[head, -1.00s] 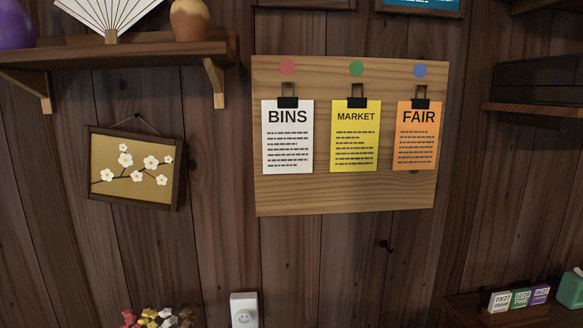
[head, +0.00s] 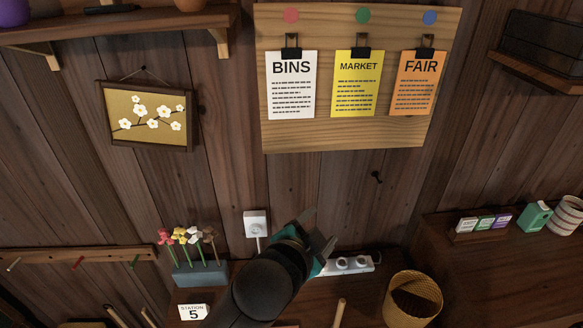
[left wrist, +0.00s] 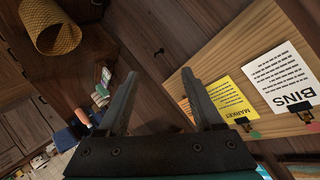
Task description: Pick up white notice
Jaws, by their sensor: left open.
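The white notice (head: 291,92), headed BINS, hangs from a black clip at the left of a wooden board (head: 340,138) on the wall. A red dot is above it. The yellow MARKET notice (head: 354,92) and orange FAIR notice (head: 416,94) hang to its right. My left gripper (head: 320,229) is open and empty, below the board and the white notice. In the left wrist view, the open fingers (left wrist: 158,75) are in front, with the white notice (left wrist: 281,82) off to the right, apart from them. My right gripper is not in view.
A flower picture (head: 149,115) hangs left of the board, under a shelf. Below are a wall socket (head: 256,224), a flower planter (head: 201,273), a power strip (head: 349,264) and a woven basket (head: 412,300). The wall between board and socket is mostly clear, with a small hook (head: 377,177).

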